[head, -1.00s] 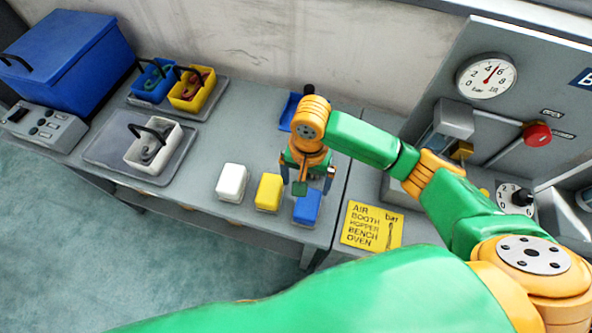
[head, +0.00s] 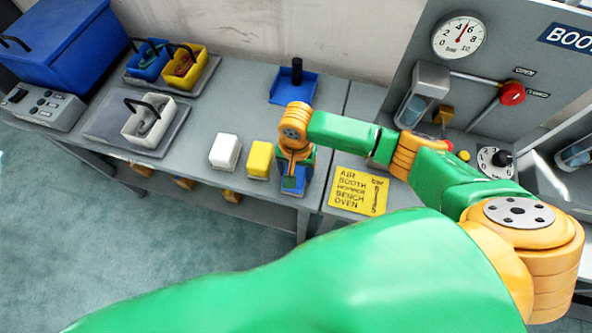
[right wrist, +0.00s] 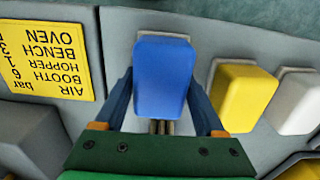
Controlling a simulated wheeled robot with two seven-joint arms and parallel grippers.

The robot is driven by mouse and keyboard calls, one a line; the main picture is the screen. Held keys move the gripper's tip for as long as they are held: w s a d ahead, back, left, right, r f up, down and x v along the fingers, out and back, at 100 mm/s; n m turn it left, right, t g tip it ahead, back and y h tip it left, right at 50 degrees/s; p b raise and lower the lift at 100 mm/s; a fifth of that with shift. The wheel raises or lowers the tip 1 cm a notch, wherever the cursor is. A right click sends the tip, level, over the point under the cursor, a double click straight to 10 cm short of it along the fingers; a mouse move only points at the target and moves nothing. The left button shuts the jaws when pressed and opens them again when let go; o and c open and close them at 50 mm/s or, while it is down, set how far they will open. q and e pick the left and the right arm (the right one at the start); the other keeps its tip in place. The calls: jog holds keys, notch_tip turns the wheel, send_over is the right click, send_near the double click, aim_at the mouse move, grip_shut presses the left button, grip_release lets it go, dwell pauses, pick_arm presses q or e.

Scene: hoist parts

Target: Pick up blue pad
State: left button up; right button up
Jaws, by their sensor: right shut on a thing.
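The blue pad (right wrist: 160,75) is a rounded block between the two fingers of my right gripper (right wrist: 162,95) in the right wrist view. The fingers are shut on its sides. In the head view my right gripper (head: 292,181) points down over the bench's front edge and hides most of the pad. I cannot tell whether the pad is clear of the bench top. My left gripper is not in view.
A yellow pad (head: 260,159) and a white pad (head: 225,152) stand close to the left of my right gripper. A yellow label sign (head: 358,191) lies to its right. A blue tray (head: 294,87) with a black post is behind. Small bins stand at the back left.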

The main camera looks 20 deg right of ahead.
jog(key=shift+w+d+f, duration=0.1)
jog(key=shift+w, duration=0.05)
notch_tip(320, 180, up, 3)
jog(key=shift+f, duration=0.1)
jog(key=s+d+r+p, duration=0.3)
jog(key=s+d+r, duration=0.3)
jog(key=s+r, duration=0.4)
jog(key=shift+s+d+r+p, duration=0.15)
jog(key=shift+s+d+p, duration=0.15)
jog(key=shift+s, duration=0.95)
